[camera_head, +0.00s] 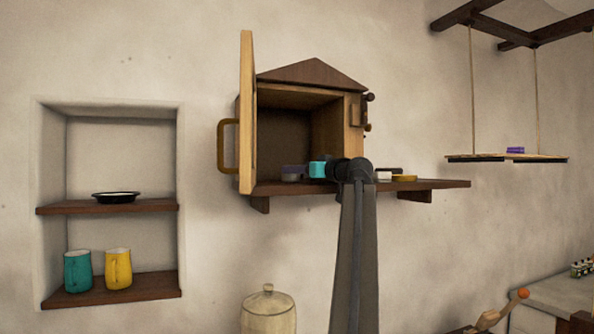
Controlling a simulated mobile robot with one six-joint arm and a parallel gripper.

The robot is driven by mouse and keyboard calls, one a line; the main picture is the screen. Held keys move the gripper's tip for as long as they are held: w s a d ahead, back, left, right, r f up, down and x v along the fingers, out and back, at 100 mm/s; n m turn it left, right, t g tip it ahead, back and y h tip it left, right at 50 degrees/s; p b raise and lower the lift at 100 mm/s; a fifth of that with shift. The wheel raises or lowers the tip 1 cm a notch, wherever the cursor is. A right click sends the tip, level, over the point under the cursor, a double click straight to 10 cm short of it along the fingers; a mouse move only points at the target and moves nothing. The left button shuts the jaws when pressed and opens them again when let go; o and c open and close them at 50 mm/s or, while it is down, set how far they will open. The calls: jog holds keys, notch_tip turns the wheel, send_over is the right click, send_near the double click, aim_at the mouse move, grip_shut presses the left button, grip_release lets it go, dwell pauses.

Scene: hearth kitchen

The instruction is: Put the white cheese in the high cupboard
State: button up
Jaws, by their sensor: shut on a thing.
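The high cupboard (247,110) is a small wooden box with a peaked roof on a wall shelf. Its door stands open at the left, and its inside is dark. My arm rises in front of the shelf and bends left at the cupboard's mouth. My gripper (292,171) is small and dark here, at the low part of the opening. It is shut on a pale, greyish-white piece, apparently the white cheese (291,178). The picture is too small to tell whether the piece touches the cupboard floor.
The wall shelf (447,184) carries a small white piece (383,176) and a flat yellow piece (404,178) right of my arm. The open door (246,115) juts out at the left. A niche holds a dark dish (116,197) and two mugs. A lidded jar (268,310) stands below.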

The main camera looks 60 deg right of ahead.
jog(key=shift+f, duration=0.15)
jog(key=o, duration=1.1)
jog(key=shift+o, duration=0.2)
jog(key=shift+s, duration=0.1)
jog(key=b+v, duration=0.3)
jog(key=v, duration=0.9)
